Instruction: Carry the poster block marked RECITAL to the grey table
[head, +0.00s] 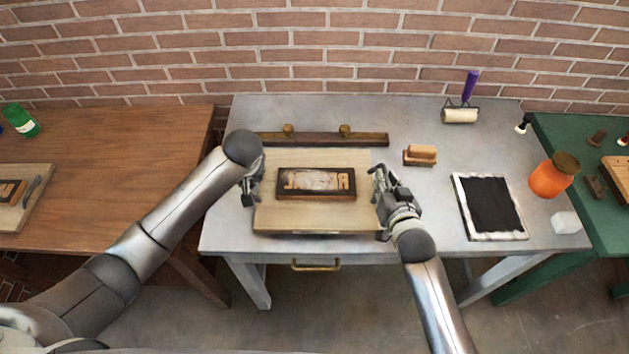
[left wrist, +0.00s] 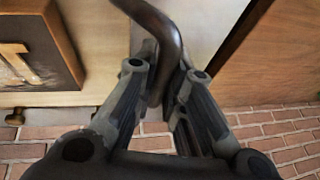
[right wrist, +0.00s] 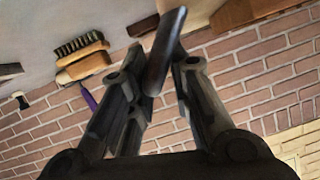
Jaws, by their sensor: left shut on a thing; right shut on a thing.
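The poster block (head: 316,184) is a dark-framed block with pale raised letters. They look mirrored, an R at the right end, and glare blurs the middle. It lies flat on a pale wooden board (head: 285,217) over the front middle of the grey table (head: 235,130). My left gripper (head: 250,185) is at the board's left side, shut on a dark curved handle (left wrist: 165,40). The block's corner (left wrist: 35,50) shows beside it. My right gripper (head: 380,190) is at the board's right side, shut on a dark handle (right wrist: 163,50). Whether the board touches the table is unclear.
A wooden rail (head: 365,139) with two knobs lies behind the board. A brush (head: 420,154), black slab (head: 490,205), roller (head: 460,115) and orange jar (head: 552,177) stand to the right. The brown table (head: 110,135) is left, the green table (head: 570,140) right.

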